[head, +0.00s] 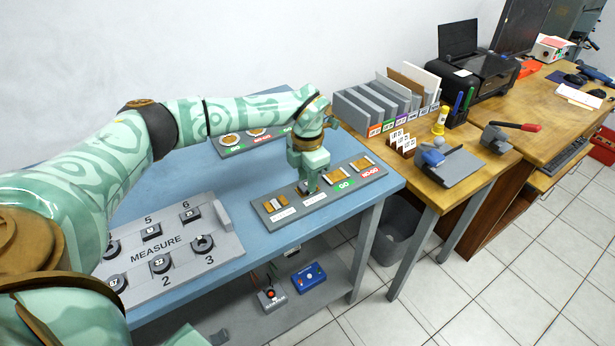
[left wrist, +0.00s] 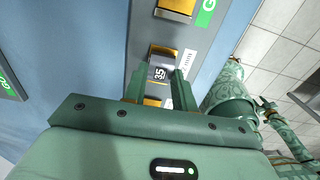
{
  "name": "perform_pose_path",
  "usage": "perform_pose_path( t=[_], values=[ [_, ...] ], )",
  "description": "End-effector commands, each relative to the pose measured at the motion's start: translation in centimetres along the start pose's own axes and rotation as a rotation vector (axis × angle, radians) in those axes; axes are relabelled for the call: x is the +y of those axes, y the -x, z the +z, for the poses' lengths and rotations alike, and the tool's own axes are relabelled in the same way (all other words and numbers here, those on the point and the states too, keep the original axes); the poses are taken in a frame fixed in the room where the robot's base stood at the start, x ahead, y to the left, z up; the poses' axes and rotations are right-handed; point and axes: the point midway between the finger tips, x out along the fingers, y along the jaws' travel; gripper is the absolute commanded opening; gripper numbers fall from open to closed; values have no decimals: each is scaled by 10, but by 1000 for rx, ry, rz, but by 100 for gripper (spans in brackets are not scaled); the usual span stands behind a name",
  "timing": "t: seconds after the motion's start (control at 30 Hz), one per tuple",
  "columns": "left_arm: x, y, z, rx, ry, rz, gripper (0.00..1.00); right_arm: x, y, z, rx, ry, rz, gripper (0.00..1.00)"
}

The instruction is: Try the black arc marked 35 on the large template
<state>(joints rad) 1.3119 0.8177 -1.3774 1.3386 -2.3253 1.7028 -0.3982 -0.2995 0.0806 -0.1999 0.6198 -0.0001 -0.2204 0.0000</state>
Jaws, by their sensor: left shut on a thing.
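My left gripper (head: 306,188) points down at the near grey template board (head: 325,199), over its second place from the left. It is shut on the black arc marked 35 (left wrist: 158,73), which shows between its fingers in the left wrist view. The arc lies over a brown pad (left wrist: 163,50) of the board. I cannot tell whether it touches the pad. The board has brown pads, white labels at its left part, and green GO (head: 344,184) and red NO-GO (head: 370,173) labels at its right part.
A grey MEASURE tray (head: 170,284) with numbered places and black pieces stands at the left front. Another template board (head: 232,150) lies behind my left arm. Grey upright bins (head: 365,112) and a printer (head: 475,75) stand on the wooden table. Blue tabletop (head: 235,185) between the boards is clear.

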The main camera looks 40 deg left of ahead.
Motion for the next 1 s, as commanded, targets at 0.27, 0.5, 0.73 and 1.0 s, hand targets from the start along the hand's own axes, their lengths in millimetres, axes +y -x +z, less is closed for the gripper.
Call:
perform_pose_path(
  t=[0.27, 0.5, 0.73, 1.0],
  values=[
    [0, -2, 0, 0, 0, 0, 4, -2, 0, -1, 1, -1, -3, 36],
    [0, -4, 0, 0, 0, 0, 4, -2, 1, -1, 2, 0, -3, 36],
    [0, -5, 0, 0, 0, 0, 52, -2, 1, -1, 2, -1, -3, 36],
    [0, -5, 0, 0, 0, 0, 44, -2, 1, -1, 1, -1, -2, 36]
  ],
)
